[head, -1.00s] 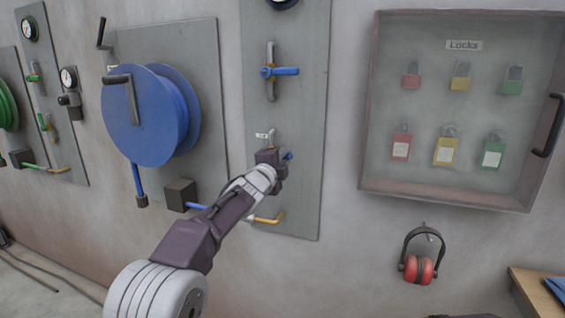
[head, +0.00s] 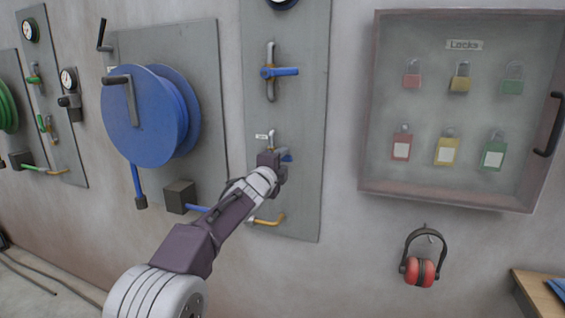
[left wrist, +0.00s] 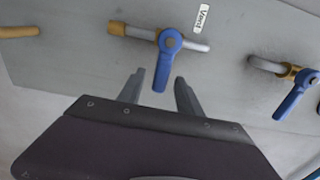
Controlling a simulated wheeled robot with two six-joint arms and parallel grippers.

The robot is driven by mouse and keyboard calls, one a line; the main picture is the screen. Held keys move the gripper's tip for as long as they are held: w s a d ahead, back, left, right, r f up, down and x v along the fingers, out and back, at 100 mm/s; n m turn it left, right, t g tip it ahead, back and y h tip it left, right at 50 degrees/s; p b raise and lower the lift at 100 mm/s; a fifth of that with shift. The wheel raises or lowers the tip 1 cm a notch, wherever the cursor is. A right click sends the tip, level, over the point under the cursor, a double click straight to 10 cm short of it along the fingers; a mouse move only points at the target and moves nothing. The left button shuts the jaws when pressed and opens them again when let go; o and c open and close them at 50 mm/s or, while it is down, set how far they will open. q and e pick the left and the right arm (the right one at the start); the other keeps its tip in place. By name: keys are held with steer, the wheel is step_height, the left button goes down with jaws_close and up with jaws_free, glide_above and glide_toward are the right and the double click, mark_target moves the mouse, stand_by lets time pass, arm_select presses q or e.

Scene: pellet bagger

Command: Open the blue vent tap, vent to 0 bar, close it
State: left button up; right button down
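The blue vent tap (left wrist: 168,52) is on a short pipe beside a label reading "Vent" in the left wrist view. Its lever lies crosswise to the pipe. In the head view, only a bit of its blue lever (head: 287,156) shows past my gripper. My left gripper (left wrist: 160,78) is open, its fingertips on either side of the lever's free end. I see a gap on both sides, so it does not hold the lever. A gauge (head: 283,3) at the top of the panel is cut off, its reading hidden. My right gripper is out of view.
Another blue-handled valve (head: 280,71) is higher on the same grey panel (head: 305,120). A blue hose reel (head: 140,115) hangs to the left. A lock cabinet (head: 450,196) and red ear defenders (head: 419,270) are to the right.

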arm_select(q)
steer(key=shift+s, duration=0.15)
steer(key=b+v, duration=0.3)
steer(key=v, duration=0.5)
steer(key=shift+s+a+b, duration=0.15)
steer(key=shift+s+b, duration=0.15)
steer(key=shift+s, duration=0.05)
